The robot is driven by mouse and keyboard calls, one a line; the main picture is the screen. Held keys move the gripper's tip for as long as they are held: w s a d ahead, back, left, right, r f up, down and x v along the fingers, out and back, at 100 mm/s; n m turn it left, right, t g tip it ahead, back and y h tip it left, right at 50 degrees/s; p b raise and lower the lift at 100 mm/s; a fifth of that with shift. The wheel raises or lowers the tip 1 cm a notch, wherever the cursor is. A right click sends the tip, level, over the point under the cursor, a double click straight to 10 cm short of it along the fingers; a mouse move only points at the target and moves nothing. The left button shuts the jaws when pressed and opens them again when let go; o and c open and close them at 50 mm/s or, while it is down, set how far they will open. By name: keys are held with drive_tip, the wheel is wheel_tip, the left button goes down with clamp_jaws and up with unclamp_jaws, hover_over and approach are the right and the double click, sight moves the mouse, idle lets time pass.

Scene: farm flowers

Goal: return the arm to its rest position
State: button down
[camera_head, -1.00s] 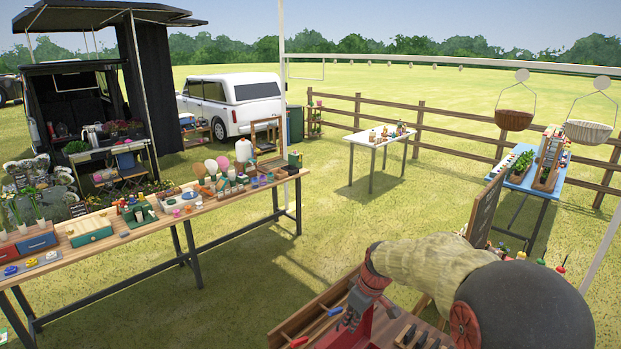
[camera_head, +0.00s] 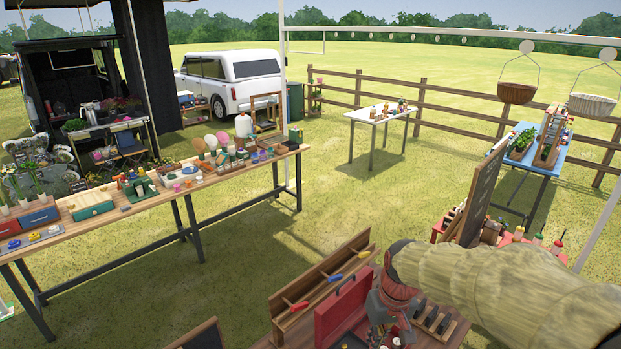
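My arm, in a tan sleeve, reaches in from the right edge of the head view, with a red and dark wrist. My gripper (camera_head: 385,335) points down at the bottom of the picture, over or beside the open red box (camera_head: 345,300) on the near stand. Its fingers are small and partly cut off by the lower edge, so I cannot see whether they are open or shut, or whether anything is between them.
A blackboard (camera_head: 478,200) stands behind my arm. A long wooden table (camera_head: 140,215) crowded with goods is at left. Open grass lies between.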

drive_tip(key=s+d+f+m+t+b, duration=0.1)
drive_tip(key=s+d+f+t+b, duration=0.1)
drive_tip(key=s+b, duration=0.6)
drive_tip(key=s+d+f+m+t+h+b, duration=0.1)
drive_tip(key=s+d+f+t+b, duration=0.1)
drive_tip(key=s+b, duration=0.7)
drive_tip(key=shift+s+f+t, duration=0.3)
drive_tip(key=shift+s+f, duration=0.15)
drive_tip(key=shift+f, duration=0.4)
drive_tip(key=shift+f, duration=0.1)
